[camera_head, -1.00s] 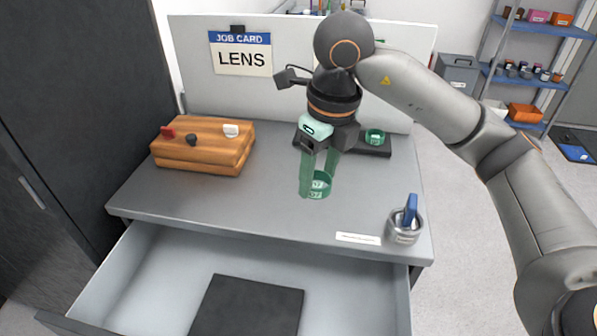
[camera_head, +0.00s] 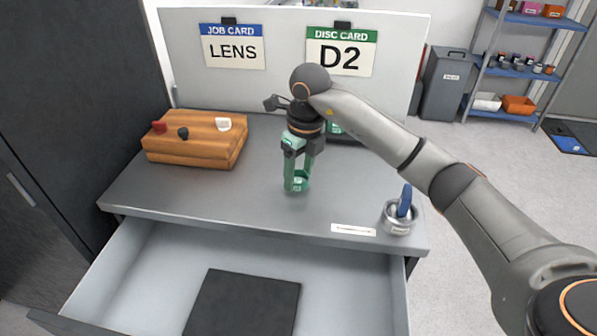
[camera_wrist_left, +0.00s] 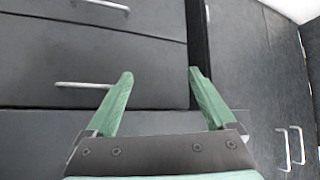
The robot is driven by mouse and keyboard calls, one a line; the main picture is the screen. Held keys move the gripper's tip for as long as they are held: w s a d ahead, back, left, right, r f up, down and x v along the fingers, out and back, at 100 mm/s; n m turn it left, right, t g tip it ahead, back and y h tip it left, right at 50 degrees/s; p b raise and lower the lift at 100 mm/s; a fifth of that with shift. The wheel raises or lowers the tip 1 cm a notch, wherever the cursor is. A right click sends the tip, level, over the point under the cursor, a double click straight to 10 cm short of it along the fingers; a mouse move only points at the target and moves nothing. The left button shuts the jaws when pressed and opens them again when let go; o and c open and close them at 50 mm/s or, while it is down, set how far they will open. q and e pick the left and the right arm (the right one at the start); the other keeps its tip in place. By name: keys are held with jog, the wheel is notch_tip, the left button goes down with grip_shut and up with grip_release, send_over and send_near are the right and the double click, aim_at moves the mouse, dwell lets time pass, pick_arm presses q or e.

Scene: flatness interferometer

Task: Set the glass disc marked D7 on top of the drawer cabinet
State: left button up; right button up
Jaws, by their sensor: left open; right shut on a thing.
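My right gripper (camera_head: 297,181) points down over the grey drawer cabinet top (camera_head: 262,205), shut on a small green-rimmed glass disc (camera_head: 300,185). The disc is at the fingertips, low over or at the surface; I cannot tell if it touches. Its mark is too small to read. Another green disc (camera_head: 335,128) shows partly behind my right wrist, on a dark stand. The disc card (camera_head: 340,52) on the back board reads D2, not D7. My left gripper (camera_wrist_left: 161,76) is open and empty in the left wrist view, in front of dark drawer fronts (camera_wrist_left: 90,60).
The cabinet's drawer (camera_head: 150,275) is pulled open, with a dark mat (camera_head: 243,305) inside. A wooden block (camera_head: 190,145) with small knobs stands at the left of the top. A metal cup (camera_head: 398,219) holding a blue item stands at the front right, by a white label strip (camera_head: 353,230).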

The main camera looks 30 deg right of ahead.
aim_at(304, 180)
jog(key=shift+f, duration=0.1)
jog(key=shift+f, duration=0.15)
jog(key=o, duration=1.4)
jog(key=shift+c, duration=0.2)
notch_tip(304, 180, up, 12)
jog(key=s+p, duration=0.1)
jog(key=shift+s+d, duration=0.15)
jog(key=shift+d, duration=0.1)
